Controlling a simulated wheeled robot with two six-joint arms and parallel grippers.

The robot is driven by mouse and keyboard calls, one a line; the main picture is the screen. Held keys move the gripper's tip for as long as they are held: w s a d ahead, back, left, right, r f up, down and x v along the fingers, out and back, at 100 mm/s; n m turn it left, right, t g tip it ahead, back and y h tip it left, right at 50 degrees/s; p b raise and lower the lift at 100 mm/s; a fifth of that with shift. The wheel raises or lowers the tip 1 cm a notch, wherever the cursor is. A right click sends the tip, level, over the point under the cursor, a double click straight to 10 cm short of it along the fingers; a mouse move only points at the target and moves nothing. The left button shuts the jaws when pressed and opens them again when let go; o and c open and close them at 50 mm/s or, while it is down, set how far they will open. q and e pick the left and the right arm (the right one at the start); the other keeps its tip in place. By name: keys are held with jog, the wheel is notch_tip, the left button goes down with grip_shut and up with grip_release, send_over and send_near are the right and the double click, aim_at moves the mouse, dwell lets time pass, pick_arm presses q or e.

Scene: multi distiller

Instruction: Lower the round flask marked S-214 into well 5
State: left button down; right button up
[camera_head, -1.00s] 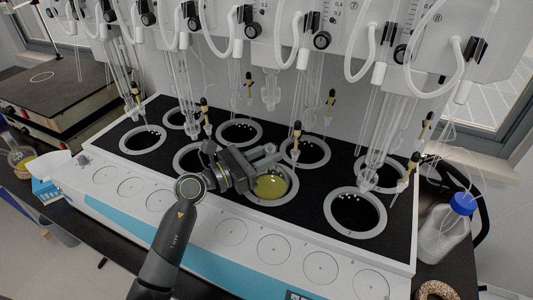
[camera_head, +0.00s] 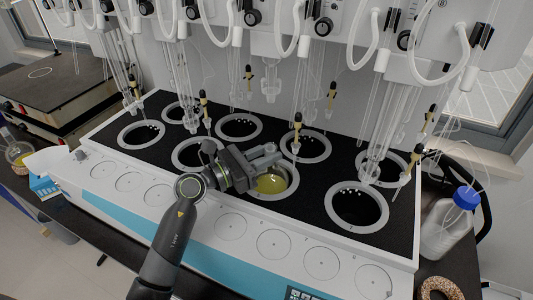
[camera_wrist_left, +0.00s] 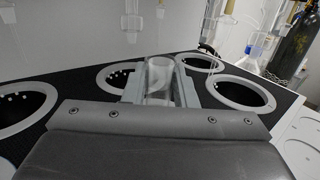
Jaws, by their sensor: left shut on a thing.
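The round flask (camera_head: 270,184) holds yellow liquid, and its bulb shows inside the ring of a front-row well (camera_head: 292,186), third from the left. Its S-214 mark is not readable, nor is a well number. My left gripper (camera_head: 266,157) is shut on the flask's neck, above the bath. In the left wrist view the clear neck (camera_wrist_left: 160,78) stands between the two fingers (camera_wrist_left: 158,88); the bulb is hidden there. Whether the bulb rests on the well cannot be told. My right gripper is not in view.
Several other ringed wells sit in the black bath top (camera_head: 310,210), including an empty one (camera_head: 357,206) to the right. Glass tubes and yellow-tipped droppers (camera_head: 297,130) hang close behind the gripper. A blue-capped bottle (camera_head: 450,222) stands at the right.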

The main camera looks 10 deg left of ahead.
pick_arm(q)
jog(key=shift+f, duration=0.15)
dwell(0.4)
jog(key=c, duration=1.1)
grip_release()
jog(key=b+v, duration=0.5)
jog(key=v, duration=1)
jog(key=shift+s+f, duration=0.1)
jog(key=shift+s, duration=0.05)
jog(key=shift+b+v, duration=0.65)
jog(key=shift+v, duration=0.5)
